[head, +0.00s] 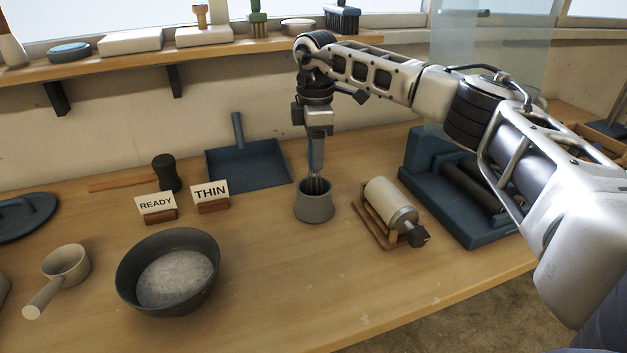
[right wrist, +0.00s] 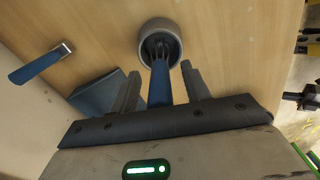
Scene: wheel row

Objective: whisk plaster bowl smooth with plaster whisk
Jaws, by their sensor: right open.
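The plaster bowl (head: 128,283) is a wide dark bowl with pale grey plaster (head: 176,278) in it, at the front left of the bench. The plaster whisk (head: 316,158) has a blue handle and stands upright in a small grey pot (head: 314,207) mid-bench. My right gripper (head: 318,135) points down over the pot at the whisk handle. In the right wrist view the open fingers (right wrist: 160,92) lie on either side of the blue handle (right wrist: 160,85), with gaps showing. My left gripper is not in view.
Cards READY (head: 156,204) and THIN (head: 210,192) stand behind the bowl. A dustpan (head: 250,165) lies behind the pot. A roller on a wooden rack (head: 390,207) and a blue machine (head: 450,195) are right of it. A beige ladle (head: 65,268) lies left of the bowl.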

